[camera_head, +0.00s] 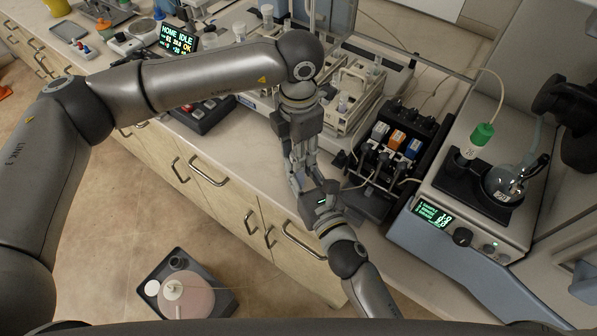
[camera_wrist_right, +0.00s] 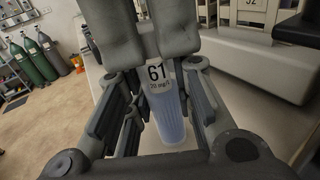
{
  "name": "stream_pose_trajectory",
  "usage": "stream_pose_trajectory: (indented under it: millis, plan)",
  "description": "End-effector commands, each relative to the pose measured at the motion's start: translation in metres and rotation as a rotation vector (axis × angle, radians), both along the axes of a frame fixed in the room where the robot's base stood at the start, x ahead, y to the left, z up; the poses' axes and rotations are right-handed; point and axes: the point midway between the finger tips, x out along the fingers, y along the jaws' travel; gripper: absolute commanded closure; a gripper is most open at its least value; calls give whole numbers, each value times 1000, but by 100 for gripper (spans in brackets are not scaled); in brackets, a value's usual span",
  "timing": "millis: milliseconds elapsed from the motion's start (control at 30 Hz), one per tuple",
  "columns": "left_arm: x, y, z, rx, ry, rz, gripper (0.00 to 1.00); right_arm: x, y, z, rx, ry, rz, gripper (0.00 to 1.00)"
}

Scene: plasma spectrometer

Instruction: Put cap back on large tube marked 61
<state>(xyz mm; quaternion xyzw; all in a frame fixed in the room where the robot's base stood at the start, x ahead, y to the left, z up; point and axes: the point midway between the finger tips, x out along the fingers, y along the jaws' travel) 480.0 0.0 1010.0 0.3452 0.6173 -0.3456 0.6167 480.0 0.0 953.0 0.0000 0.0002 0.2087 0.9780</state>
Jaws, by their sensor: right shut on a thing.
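The large tube marked 61 (camera_wrist_right: 160,88) is a clear, bluish tube in the right wrist view, with "61" and a mg/L line on its white label. My right gripper (camera_head: 306,184) is shut around it, a finger on each side. My left gripper (camera_head: 298,163) meets it from above, and its two thick grey fingers (camera_wrist_right: 146,35) stand at the tube's label end in the wrist view. I cannot tell whether they are closed on anything. No cap for this tube shows clearly. In the head view the grippers hide the tube almost wholly.
White racks (camera_head: 352,92) stand behind the grippers. A black pump with coloured cassettes (camera_head: 396,140) is close to their right. A green-capped tube (camera_head: 474,148) and a round flask (camera_head: 503,183) sit on an instrument further right. Bare counter (camera_head: 235,142) lies to the left.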

Motion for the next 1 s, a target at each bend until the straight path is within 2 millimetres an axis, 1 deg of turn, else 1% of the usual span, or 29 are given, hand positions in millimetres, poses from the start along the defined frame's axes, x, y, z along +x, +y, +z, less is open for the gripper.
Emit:
stream_pose_trajectory:
  millis: [33,100,267,300,467,800,867,967,1000]
  plan:
    - [0,0,0,1,-1,0,91,0,0,0,0,-1,0,100]
    - [0,0,0,1,-1,0,99,0,0,0,0,-1,0,100]
    - [0,0,0,1,-1,0,99,0,0,0,0,-1,0,100]
    - [0,0,0,1,-1,0,66,0,0,0,0,-1,0,100]
    - [0,0,0,1,-1,0,45,0,0,0,0,-1,0,100]
    - [0,0,2,0,-1,0,45,0,0,0,0,-1,0,100]
    - [1,0,6,-1,-3,0,45,0,0,0,0,-1,0,100]
    - [1,0,20,-1,-4,0,45,0,0,0,0,-1,0,100]
    - [1,0,28,-1,-4,0,45,0,0,0,0,-1,0,100]
